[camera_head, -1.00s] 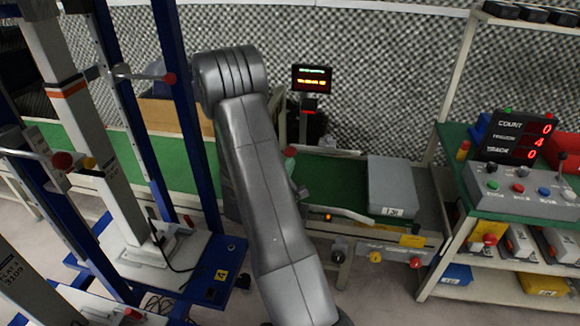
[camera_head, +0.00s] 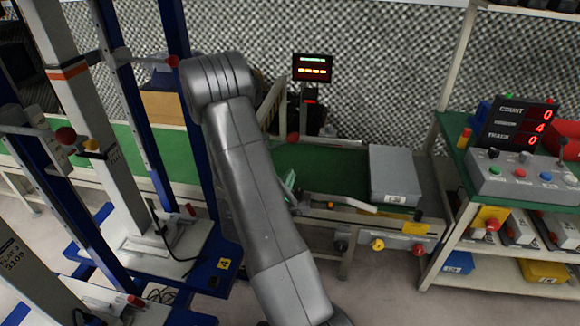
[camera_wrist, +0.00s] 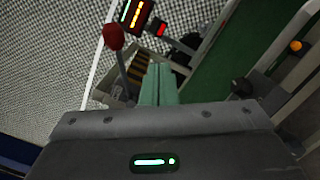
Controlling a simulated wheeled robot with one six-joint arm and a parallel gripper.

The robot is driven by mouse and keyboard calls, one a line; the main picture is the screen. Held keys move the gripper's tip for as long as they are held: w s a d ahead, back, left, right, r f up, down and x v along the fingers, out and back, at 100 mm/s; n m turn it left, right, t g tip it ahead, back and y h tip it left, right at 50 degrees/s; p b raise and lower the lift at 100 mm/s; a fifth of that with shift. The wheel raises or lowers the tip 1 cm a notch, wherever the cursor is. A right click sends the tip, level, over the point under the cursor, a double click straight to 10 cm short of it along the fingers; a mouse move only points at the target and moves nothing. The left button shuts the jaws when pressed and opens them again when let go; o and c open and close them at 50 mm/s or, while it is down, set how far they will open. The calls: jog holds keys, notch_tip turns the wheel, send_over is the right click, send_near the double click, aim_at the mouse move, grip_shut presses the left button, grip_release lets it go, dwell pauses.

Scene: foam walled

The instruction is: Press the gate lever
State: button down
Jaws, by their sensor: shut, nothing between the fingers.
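A lever with a red ball knob (camera_head: 293,137) stands at the back edge of the green conveyor, just right of my arm; I take it for the gate lever. In the wrist view, the red knob (camera_wrist: 113,37) is at upper left on a thin grey shaft, ahead and left of my fingertips. My gripper (camera_wrist: 158,70) has its two green fingers together, with nothing between them and apart from the knob. In the head view, my gripper (camera_head: 288,182) is mostly hidden behind my forearm, over the conveyor's near side.
A grey box (camera_head: 395,176) sits on the conveyor's right end. A lit display (camera_head: 313,68) stands behind the belt. Blue-posted frames (camera_head: 180,90) crowd the left of my arm. A shelf with a control box (camera_head: 525,178) is at right.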

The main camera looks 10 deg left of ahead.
jog(key=s, duration=0.4)
jog(key=shift+f, duration=0.2)
jog(key=shift+w, duration=0.15)
